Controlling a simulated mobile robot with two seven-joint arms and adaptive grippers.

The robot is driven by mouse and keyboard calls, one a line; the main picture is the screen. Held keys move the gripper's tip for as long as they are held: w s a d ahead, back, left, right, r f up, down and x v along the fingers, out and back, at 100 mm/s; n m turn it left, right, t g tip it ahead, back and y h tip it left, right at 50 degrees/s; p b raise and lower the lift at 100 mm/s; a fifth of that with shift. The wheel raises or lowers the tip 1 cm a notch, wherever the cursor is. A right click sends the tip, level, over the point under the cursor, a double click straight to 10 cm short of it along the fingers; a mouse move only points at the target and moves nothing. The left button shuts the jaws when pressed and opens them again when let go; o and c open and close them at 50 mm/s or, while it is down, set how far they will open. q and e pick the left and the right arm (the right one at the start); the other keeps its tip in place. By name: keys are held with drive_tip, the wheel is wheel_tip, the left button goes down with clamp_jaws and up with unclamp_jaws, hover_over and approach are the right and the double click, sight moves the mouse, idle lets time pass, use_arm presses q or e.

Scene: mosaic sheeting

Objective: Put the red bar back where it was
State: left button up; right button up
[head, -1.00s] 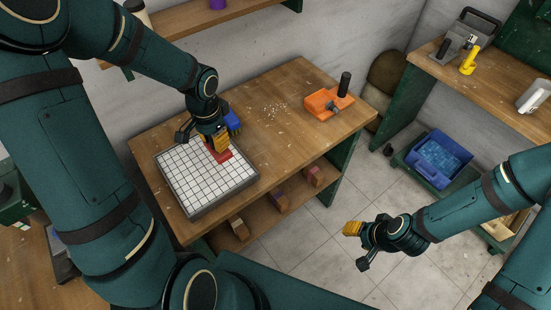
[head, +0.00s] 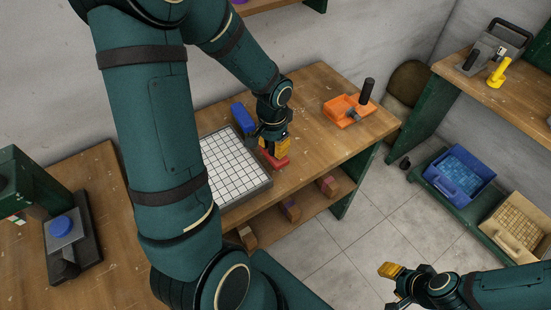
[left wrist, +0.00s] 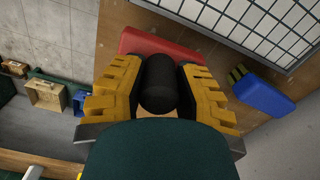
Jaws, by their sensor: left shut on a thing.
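The red bar (head: 279,161) is at the bench top just right of the white tile grid (head: 232,172). In the left wrist view the red bar (left wrist: 150,42) lies beyond a black cylindrical grip (left wrist: 158,85), which seems to be its handle. My left gripper (head: 273,148) is shut on this grip from above, with yellow fingers on both sides of it. I cannot tell whether the bar touches the wood or hangs just above it. My right gripper (head: 390,271) is over the floor at the lower right, away from the bench; its jaw opening is unclear.
A blue block (head: 243,117) stands behind the grid, left of my left gripper. Bare wood (head: 308,125) lies between. Several small blocks sit on the shelf below. Blue (head: 460,170) and tan (head: 515,222) crates stand right.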

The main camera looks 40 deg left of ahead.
sight(274, 157)
use_arm(q)
drive_tip(key=shift+f+b, duration=0.45)
drive_tip(key=shift+f, duration=1.8)
drive_tip(key=shift+f, duration=0.2)
drive_tip(key=o, duration=0.9)
drive_tip(key=shift+r, duration=0.1)
